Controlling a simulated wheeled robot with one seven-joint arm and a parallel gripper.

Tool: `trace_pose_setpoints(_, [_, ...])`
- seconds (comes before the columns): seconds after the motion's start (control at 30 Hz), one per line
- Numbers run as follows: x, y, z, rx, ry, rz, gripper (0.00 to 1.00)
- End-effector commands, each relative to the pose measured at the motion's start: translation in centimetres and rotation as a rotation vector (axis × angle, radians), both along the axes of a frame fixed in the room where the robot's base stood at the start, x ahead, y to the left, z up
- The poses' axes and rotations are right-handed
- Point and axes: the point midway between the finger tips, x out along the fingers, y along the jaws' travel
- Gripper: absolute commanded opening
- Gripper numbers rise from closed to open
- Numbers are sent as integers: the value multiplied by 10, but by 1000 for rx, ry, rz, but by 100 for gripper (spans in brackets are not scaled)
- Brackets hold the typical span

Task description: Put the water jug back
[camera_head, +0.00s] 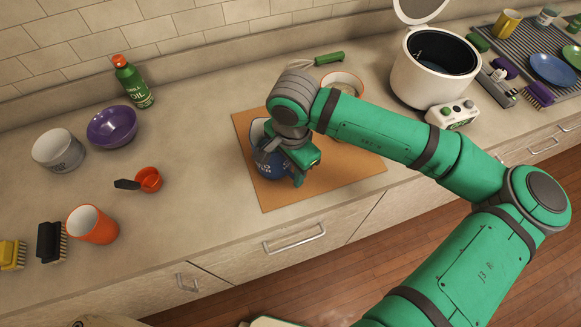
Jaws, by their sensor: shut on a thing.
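A round blue jug (269,166) with pale marking stands on the tan mat (340,177) on the counter, or just above it; I cannot tell which. My gripper (294,167) is over its right side and shut on it. My wrist and gripper hide much of the jug. A pale rounded part (257,130) shows just behind the jug, left of my wrist; I cannot tell whether it belongs to the jug.
A white bowl (343,82) and a green-handled tool (330,59) lie behind my arm. A rice cooker (410,85) with its lid up stands right. An oil bottle (133,84), purple bowl (112,126), orange cup (93,225) and orange scoop (149,180) are left. Counter between is clear.

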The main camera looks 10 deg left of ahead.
Motion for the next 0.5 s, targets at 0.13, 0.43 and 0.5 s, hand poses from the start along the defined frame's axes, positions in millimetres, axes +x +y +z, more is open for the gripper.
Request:
trace_pose_setpoints(0.13, [0, 0, -1, -1, 1, 0, 59])
trace_pose_setpoints(0.43, [0, 0, 0, 0, 0, 0, 59])
trace_pose_setpoints(0.5, [0, 0, 3, 0, -1, 0, 59])
